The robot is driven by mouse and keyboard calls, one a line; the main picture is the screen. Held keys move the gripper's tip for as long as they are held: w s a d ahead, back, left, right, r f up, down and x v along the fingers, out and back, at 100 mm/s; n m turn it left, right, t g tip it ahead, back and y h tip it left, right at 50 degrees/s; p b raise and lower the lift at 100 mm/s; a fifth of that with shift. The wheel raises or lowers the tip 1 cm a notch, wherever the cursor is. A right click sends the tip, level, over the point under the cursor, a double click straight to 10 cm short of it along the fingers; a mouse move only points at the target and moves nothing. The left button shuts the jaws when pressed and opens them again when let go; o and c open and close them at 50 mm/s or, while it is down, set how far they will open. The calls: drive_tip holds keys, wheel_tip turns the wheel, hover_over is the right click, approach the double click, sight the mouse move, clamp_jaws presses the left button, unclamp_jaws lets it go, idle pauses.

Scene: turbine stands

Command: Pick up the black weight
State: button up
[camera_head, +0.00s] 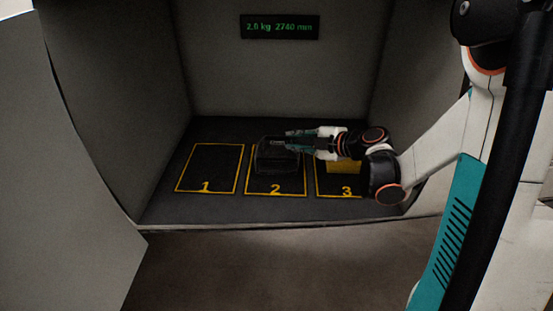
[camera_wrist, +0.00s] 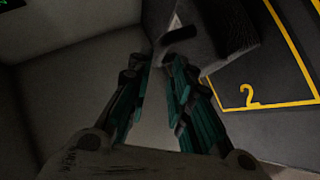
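The black weight (camera_head: 276,160) sits on the floor square marked 2 in the head view. It is a dark block, hard to make out against the dark floor. In the wrist view the weight (camera_wrist: 228,28) is at the top, with a dark bar like a handle (camera_wrist: 180,34) on its near side. My gripper (camera_head: 289,140) reaches in from the right, at the weight's upper part in the head view. In the wrist view the teal fingers of my gripper (camera_wrist: 158,62) are spread with an empty gap between them. The bar lies just beyond the fingertips; contact cannot be told.
A yellow object (camera_head: 343,166) is on square 3, partly hidden by my arm. Square 1 (camera_head: 209,166) is empty. Grey walls enclose the bay at the back and both sides. A display (camera_head: 279,27) with green digits hangs on the back wall.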

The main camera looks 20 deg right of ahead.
sight(280, 138)
drive_tip(key=b+x, duration=0.2)
drive_tip(key=x, duration=0.7)
drive_tip(key=shift+b, duration=0.4)
drive_tip(key=shift+s+r, duration=0.1)
drive_tip(key=shift+r, duration=0.05)
clamp_jaws()
